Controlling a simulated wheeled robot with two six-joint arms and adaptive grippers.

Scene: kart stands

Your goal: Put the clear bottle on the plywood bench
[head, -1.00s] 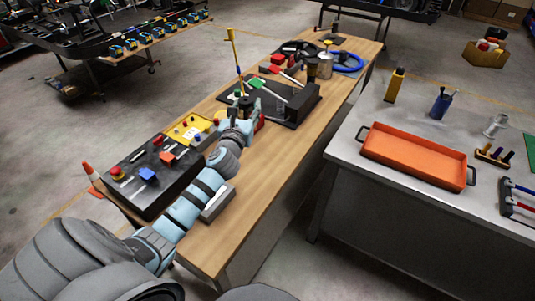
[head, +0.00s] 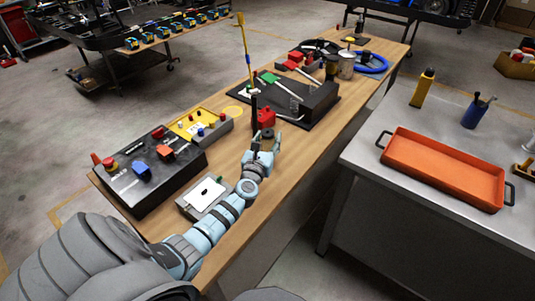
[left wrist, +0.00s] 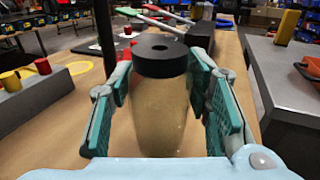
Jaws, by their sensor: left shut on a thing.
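The clear bottle (left wrist: 160,112) is see-through, with a wide black cap, and stands upright between my left gripper's teal finger pads in the left wrist view. My left gripper (head: 264,151) is shut on it, over the long plywood bench (head: 250,218), near its right edge in the head view. The bench's wooden top also shows in the left wrist view (left wrist: 62,128). The bottle's base is hidden by the gripper, so I cannot tell whether it touches the bench. My right gripper is not in view.
A metal table with an orange tray (head: 445,175) stands right, across a gap.

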